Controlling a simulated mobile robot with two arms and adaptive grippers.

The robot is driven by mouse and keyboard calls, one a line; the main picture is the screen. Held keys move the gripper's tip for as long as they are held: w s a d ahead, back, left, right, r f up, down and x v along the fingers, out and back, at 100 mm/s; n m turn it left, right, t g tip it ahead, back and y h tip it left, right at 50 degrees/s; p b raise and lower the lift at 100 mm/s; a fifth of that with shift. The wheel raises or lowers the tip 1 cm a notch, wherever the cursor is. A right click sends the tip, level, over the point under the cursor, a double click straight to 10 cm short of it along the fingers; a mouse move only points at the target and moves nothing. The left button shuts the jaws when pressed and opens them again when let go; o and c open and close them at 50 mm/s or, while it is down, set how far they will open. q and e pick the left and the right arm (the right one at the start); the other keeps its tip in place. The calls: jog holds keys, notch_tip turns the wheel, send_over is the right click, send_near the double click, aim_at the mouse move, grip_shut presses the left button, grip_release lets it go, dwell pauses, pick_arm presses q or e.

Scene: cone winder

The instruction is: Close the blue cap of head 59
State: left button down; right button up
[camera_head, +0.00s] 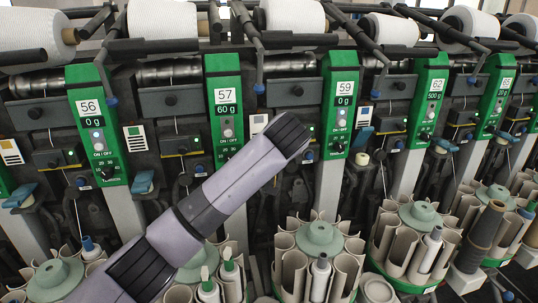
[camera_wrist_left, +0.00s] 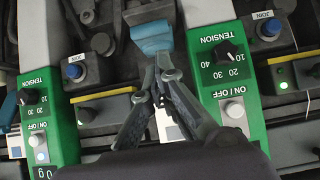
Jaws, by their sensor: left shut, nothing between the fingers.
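The head 59 panel (camera_head: 340,100) is green, reads 59 and 0 g, and stands right of centre in the head view. My left arm comes in from the lower left and ends just left of this panel, hiding the space between panels 57 and 59. In the left wrist view, turned upside down, a blue cap (camera_wrist_left: 152,36) is between two green panels. My left gripper (camera_wrist_left: 162,72) is shut and empty, its fingertips at the cap's near edge. I cannot tell whether they touch. My right gripper is not in view.
Panel 57 (camera_head: 225,108) stands left of my arm and panel 62 (camera_head: 428,98) to the right. White yarn packages (camera_head: 295,16) line the top. Round beige tube magazines (camera_head: 319,240) fill the bottom.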

pick_arm(q)
jog(key=shift+s+f+t+b, duration=0.2)
jog(key=shift+f, duration=0.45)
jog(key=shift+s+f+t+b, duration=0.15)
jog(key=shift+f+t+b, duration=0.05)
jog(key=shift+f, duration=0.4)
